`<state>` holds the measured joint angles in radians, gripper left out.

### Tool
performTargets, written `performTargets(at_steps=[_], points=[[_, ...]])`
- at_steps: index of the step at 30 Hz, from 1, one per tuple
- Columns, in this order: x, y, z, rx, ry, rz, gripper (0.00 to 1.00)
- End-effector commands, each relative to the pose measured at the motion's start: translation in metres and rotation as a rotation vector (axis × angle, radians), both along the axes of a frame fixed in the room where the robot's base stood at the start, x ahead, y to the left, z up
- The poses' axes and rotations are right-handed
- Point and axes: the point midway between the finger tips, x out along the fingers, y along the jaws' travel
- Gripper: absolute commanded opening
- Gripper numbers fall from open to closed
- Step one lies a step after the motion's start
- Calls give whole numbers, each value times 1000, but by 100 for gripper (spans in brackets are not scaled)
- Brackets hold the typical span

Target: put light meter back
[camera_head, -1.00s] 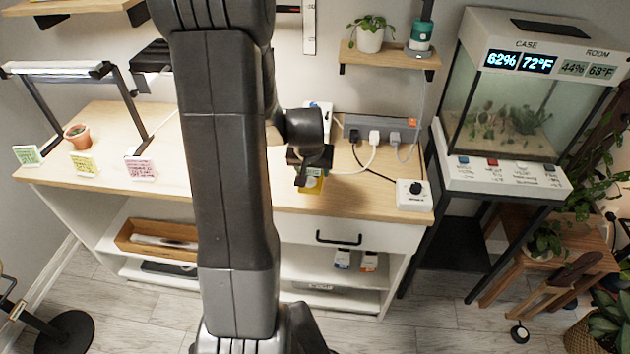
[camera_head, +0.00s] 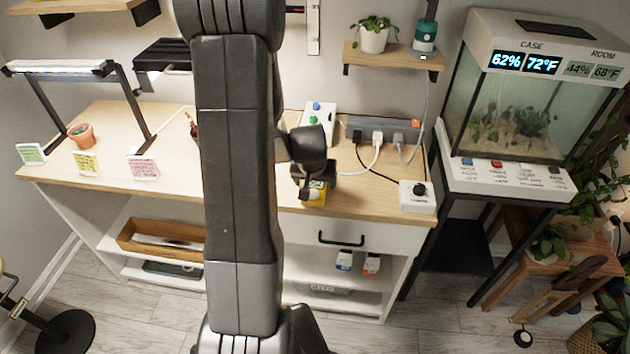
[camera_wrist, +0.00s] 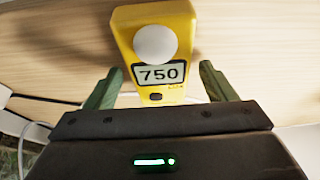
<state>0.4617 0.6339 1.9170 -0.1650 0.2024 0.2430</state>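The light meter (camera_wrist: 186,48) is yellow with a white dome and a display reading 750. In the wrist view it lies between the green fingers of my gripper (camera_wrist: 161,68). In the head view the yellow meter (camera_head: 314,194) shows just below my gripper (camera_head: 312,180), at the front edge of the wooden desk (camera_head: 375,205). My arm hides part of the desk. Whether the meter touches the desk is unclear.
A white box with a black knob (camera_head: 417,196) sits to the right on the desk. A power strip (camera_head: 383,127) with plugs and cables lies behind. Cards (camera_head: 144,167) and a terracotta pot (camera_head: 81,136) stand on the left. A glass case (camera_head: 525,110) is at the right.

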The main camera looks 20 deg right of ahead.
Motion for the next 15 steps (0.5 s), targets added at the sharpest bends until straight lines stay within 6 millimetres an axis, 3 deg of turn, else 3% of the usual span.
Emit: performTargets(at_steps=[10, 15], points=[[0, 0, 7, -1, -1, 0, 78], [-8, 5, 29, -2, -5, -2, 78]])
